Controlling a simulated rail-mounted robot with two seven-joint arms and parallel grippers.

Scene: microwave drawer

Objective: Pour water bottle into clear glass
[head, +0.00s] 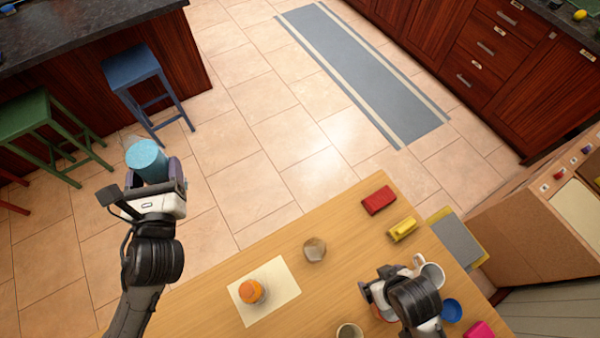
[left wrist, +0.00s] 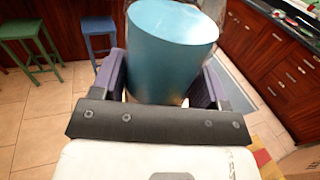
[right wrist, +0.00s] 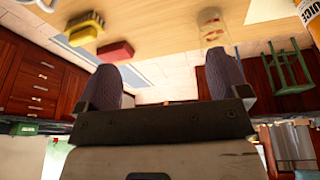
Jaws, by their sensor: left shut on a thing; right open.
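My left gripper (head: 165,180) is shut on a light blue cylinder (head: 147,158), which I take to be the water bottle. It holds the bottle over the floor, left of the table and clear of it. In the left wrist view the bottle (left wrist: 165,50) sits between both fingers, its smooth round end toward me; I cannot tell whether it has an opening. The clear glass (head: 314,249) stands on the table near its far edge, and also shows in the right wrist view (right wrist: 213,30). My right gripper (right wrist: 163,85) is open and empty, low over the table's right part.
An orange-capped bottle (head: 252,291) stands on a pale mat (head: 283,277) left of the glass. A white mug (head: 432,272) and a blue cup (head: 451,310) are near my right arm.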

